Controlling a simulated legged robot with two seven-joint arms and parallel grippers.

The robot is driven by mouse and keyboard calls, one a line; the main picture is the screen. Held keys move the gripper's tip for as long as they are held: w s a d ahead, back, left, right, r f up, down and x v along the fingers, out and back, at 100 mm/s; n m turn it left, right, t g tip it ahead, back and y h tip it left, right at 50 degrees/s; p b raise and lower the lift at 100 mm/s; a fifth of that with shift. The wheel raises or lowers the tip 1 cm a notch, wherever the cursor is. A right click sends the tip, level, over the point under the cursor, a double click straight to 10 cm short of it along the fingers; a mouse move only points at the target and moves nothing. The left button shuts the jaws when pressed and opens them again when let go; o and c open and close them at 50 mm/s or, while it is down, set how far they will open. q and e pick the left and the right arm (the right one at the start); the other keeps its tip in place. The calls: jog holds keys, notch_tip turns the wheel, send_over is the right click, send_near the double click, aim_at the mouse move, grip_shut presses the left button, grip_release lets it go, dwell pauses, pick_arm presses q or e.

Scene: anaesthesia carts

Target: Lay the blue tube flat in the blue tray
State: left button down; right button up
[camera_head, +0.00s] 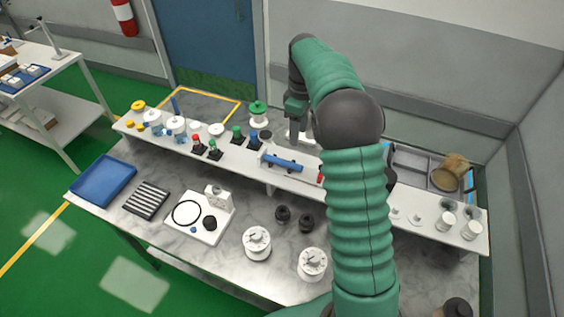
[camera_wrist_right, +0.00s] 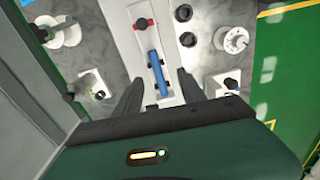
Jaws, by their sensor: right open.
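The blue tube (camera_head: 282,163) lies on a pale holder on the white raised shelf at the middle of the bench. In the right wrist view the blue tube (camera_wrist_right: 158,70) runs lengthwise between my finger tips, below them. My right gripper (camera_head: 299,137) is above and just behind the tube in the head view, pointing down. In the wrist view its two fingers (camera_wrist_right: 160,78) are apart with nothing held; contact with the tube cannot be told. The blue tray (camera_head: 103,181) sits at the bench's left end and looks empty. My left gripper is not in view.
A striped black-and-white block (camera_head: 146,200) and a white board with a black ring (camera_head: 200,217) lie right of the tray. White round dials (camera_head: 257,243) stand at the front. Several coloured knobs and spools line the shelf left of the tube. Cups (camera_head: 444,222) stand right.

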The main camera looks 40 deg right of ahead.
jog(key=d, duration=0.3)
jog(key=p, duration=0.1)
send_over(301, 166)
jog(key=a, duration=0.1)
notch_tip(301, 166, down, 10)
jog(key=shift+w+f, duration=0.1)
jog(key=shift+f, duration=0.05)
jog(key=f, duration=0.1)
jog(key=d+f+p, duration=0.1)
jog(key=f, duration=0.1)
jog(key=f+p, duration=0.1)
jog(key=f, duration=0.1)
jog(key=shift+d+f, duration=0.25)
jog(key=shift+d, duration=0.05)
jog(key=shift+f, duration=0.35)
jog(key=shift+a, duration=0.15)
jog(key=shift+a+r, duration=0.15)
jog(key=shift+a, duration=0.05)
jog(key=shift+c, duration=1)
jog(key=shift+a, duration=0.15)
jog(key=c, duration=0.5)
grip_shut()
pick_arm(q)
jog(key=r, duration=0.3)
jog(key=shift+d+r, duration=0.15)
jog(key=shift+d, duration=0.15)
pick_arm(e)
jog(key=shift+d, duration=0.35)
